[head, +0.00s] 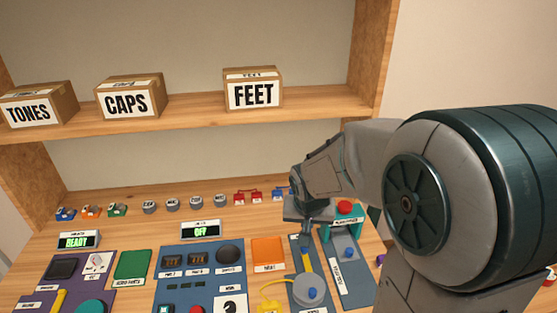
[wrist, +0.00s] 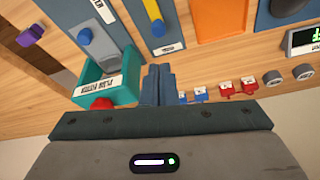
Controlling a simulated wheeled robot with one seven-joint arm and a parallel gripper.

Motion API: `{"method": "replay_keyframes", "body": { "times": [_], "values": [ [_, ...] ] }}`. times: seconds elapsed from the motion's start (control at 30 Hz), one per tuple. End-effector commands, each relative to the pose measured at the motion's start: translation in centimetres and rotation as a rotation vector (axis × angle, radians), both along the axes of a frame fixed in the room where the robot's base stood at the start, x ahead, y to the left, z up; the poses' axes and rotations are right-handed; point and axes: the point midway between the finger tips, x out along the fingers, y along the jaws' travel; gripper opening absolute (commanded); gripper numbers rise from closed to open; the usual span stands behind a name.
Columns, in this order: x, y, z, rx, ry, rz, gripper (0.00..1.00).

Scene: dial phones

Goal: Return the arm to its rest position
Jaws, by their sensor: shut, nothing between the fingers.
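My gripper (head: 306,217) is over the right part of the workbench in the head view, in front of the shelf. In the wrist view my gripper's fingers (wrist: 158,84) are together with nothing between them. A teal frame with a red button (head: 345,207) stands just right of the gripper; the wrist view shows this teal frame (wrist: 108,82) close beside the fingers. Whether the fingers touch anything is hard to tell. My arm hides the right part of the bench in the head view.
The bench holds several panels, including an orange one (head: 268,252). Small red and blue parts (wrist: 227,89) lie near the fingers. Displays read READY (head: 76,241) and OFF (head: 200,231).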

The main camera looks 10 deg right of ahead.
Motion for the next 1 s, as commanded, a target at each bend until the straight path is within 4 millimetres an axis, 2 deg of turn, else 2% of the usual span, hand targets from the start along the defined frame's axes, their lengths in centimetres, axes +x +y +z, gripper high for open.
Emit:
{"method": "replay_keyframes", "body": {
  "times": [0.17,0.27,0.4,0.6,0.7,0.83,1.0],
  "values": [
    [-1.3,-0.2,1.1,-0.009,0.004,0.015,0.00],
    [-3.5,-0.3,2.5,-0.018,0.015,0.042,0.00],
    [-7.8,-0.4,4.6,-0.025,0.040,0.102,0.00],
    [-13.2,-0.1,6.2,-0.007,0.070,0.191,0.00],
    [-14.9,0.1,6.5,0.002,0.080,0.223,0.00],
    [-16.0,0.3,6.6,0.010,0.088,0.248,0.00],
    [-16.3,0.3,6.6,0.011,0.090,0.253,0.00]
  ]
}}
